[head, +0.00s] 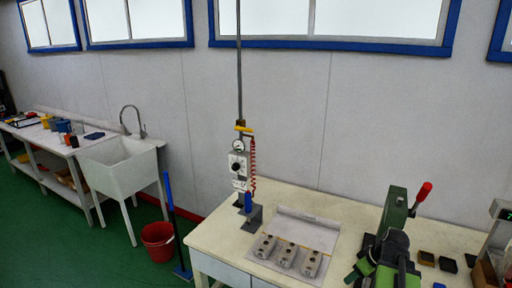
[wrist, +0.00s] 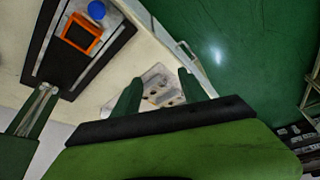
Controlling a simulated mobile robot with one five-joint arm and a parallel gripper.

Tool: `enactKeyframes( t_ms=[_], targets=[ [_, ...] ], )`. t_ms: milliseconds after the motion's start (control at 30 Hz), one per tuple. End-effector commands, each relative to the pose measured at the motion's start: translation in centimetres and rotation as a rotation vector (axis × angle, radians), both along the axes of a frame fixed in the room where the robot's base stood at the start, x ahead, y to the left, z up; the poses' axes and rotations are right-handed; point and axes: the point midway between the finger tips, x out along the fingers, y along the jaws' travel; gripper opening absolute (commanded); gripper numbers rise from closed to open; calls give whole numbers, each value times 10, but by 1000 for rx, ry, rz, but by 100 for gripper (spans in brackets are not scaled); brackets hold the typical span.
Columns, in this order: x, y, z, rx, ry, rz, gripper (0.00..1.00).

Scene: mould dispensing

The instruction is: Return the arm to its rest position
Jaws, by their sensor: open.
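In the wrist view my gripper (wrist: 160,76) is open, its two dark green fingers spread apart with nothing held between them. Beyond the fingers, partly hidden by them, lie the grey mould blocks (wrist: 165,92). In the head view several grey mould blocks (head: 286,254) sit in a row on a pale sheet on the bench, apart from each other. A dispenser (head: 238,165) with a gauge and red coiled hose stands behind them.
The cream bench (head: 350,208) carries a green device with a red-knobbed lever (head: 424,191) at right, near small dark blocks (head: 448,264). A sink (head: 122,160) and red bucket (head: 158,241) stand left. The wrist view shows an orange frame (wrist: 97,42) and blue round object (wrist: 97,9).

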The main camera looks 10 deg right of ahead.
Motion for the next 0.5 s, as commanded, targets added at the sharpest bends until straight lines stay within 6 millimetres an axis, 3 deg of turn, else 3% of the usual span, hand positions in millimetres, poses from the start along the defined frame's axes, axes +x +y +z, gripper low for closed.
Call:
enactKeyframes(
  t_ms=[33, 100, 200, 300, 500],
  targets=[
    [23, 44, -3, -7, 8, 88, 51],
    [44, 99, -7, -17, 30, 186, 51],
    [60, 173, -12, -24, 77, 265, 51],
    [64, 234, -17, -33, 130, 292, 51],
    [51, 324, -25, -66, 249, 209, 51]
  ],
)
